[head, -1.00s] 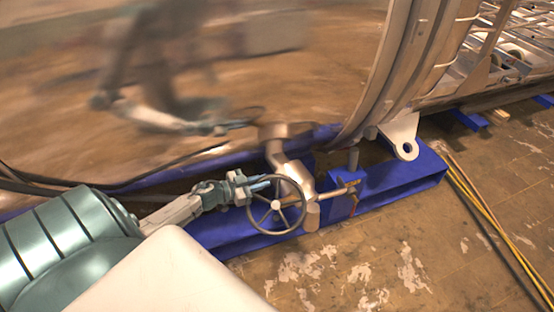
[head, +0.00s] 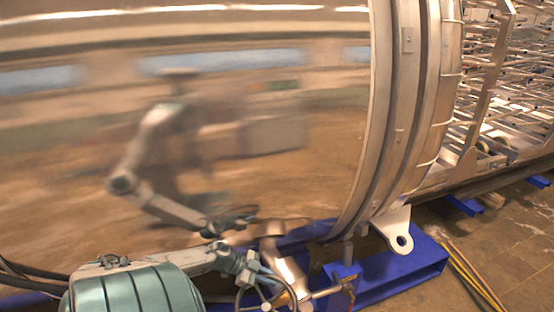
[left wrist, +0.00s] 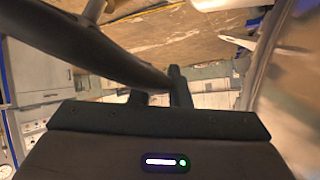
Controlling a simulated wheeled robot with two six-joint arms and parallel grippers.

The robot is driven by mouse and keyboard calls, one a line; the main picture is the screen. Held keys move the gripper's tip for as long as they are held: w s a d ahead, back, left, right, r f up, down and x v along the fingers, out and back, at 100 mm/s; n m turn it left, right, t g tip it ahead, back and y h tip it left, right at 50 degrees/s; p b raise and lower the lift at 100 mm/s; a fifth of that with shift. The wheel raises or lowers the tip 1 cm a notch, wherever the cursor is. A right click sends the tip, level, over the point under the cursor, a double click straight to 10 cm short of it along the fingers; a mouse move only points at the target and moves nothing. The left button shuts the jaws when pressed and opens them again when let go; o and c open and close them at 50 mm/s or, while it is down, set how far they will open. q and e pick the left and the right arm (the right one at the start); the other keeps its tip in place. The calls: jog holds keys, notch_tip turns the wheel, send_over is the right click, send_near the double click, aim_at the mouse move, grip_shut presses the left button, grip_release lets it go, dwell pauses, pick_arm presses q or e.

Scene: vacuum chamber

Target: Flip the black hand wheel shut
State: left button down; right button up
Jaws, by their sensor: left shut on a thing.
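The black hand wheel (head: 291,291) is at the bottom edge of the head view, its lower part cut off. It sits beside a metal valve body and pipe (head: 287,270). My left gripper (head: 264,280) is shut on its rim, at the upper part of the wheel. In the left wrist view the dark rim (left wrist: 110,48) crosses from upper left to the fingers (left wrist: 164,88), where the grip is partly hidden. My right gripper is not in view.
The large shiny chamber wall (head: 250,130) rises close behind the wheel and mirrors my arm. A blue support beam (head: 400,275) with a pale lug (head: 396,232) lies to the right. Yellow rods (head: 472,274) lie on the floor at far right.

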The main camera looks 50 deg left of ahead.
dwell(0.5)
pick_arm(q)
jog(key=c, duration=1.4)
grip_release()
